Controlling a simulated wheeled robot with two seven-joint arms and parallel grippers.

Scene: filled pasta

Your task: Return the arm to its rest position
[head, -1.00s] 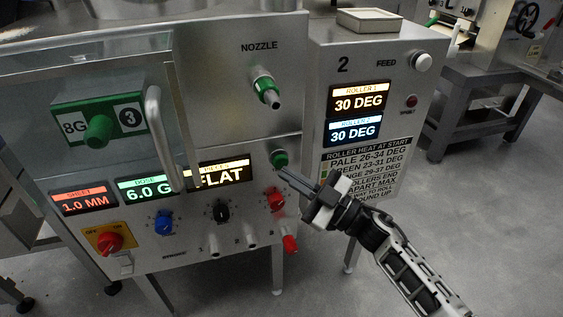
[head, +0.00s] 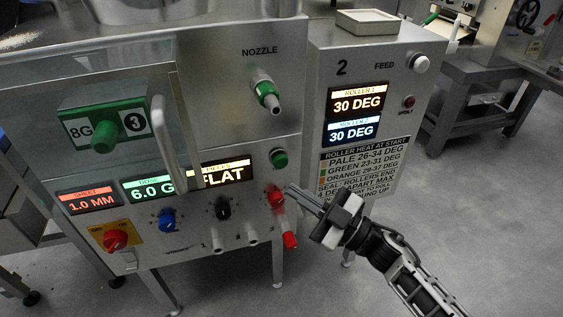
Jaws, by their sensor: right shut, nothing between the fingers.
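My right gripper (head: 292,190) is shut and empty. Its fingertips are in front of the machine's lower right panel, beside the upper red knob (head: 275,197) and below the green knob (head: 279,158). I cannot tell whether the fingertips touch the panel. My right arm comes in from the lower right. My left gripper is not in view.
The steel machine (head: 240,120) fills the left and middle, with a vertical handle (head: 167,140), a green nozzle (head: 265,92), a blue knob (head: 167,219) and a lower red knob (head: 290,240) sticking out. Open grey floor (head: 480,220) lies to the right.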

